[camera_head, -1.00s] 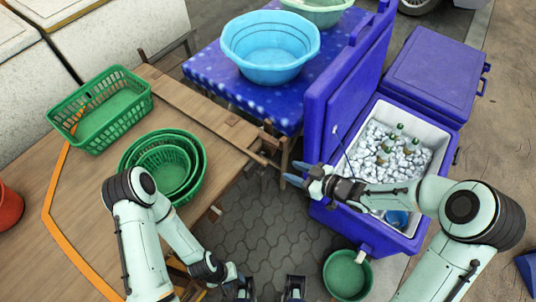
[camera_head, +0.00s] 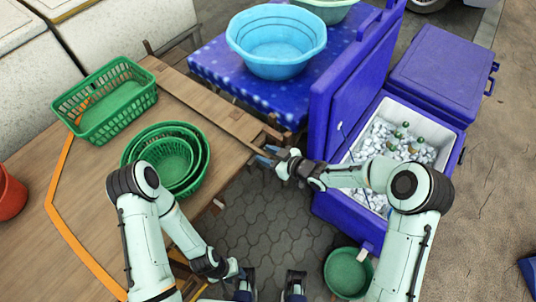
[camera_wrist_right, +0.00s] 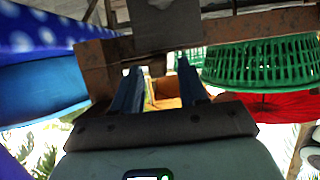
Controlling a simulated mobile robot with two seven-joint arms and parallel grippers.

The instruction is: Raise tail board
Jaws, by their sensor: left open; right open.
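A long wooden board (camera_head: 205,105), which looks like the tail board, runs along the table's far right side, tilted down off the wooden deck (camera_head: 85,185). My right gripper (camera_head: 268,156) is open at the board's near end, close to its wooden end pieces. In the right wrist view its two blue fingers (camera_wrist_right: 158,72) are apart, just below a wooden beam (camera_wrist_right: 240,27) with a dark block (camera_wrist_right: 155,25); I cannot tell if they touch it. My left gripper (camera_head: 269,282) is open and empty over the paving at the bottom edge.
Green baskets (camera_head: 108,100) and nested green bowls (camera_head: 165,160) sit on the deck. A blue basin (camera_head: 277,45) stands on the blue-clothed table (camera_head: 215,70). An open blue cooler (camera_head: 345,215) with ice and bottles stands right. A green tub (camera_head: 347,272) is on the paving.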

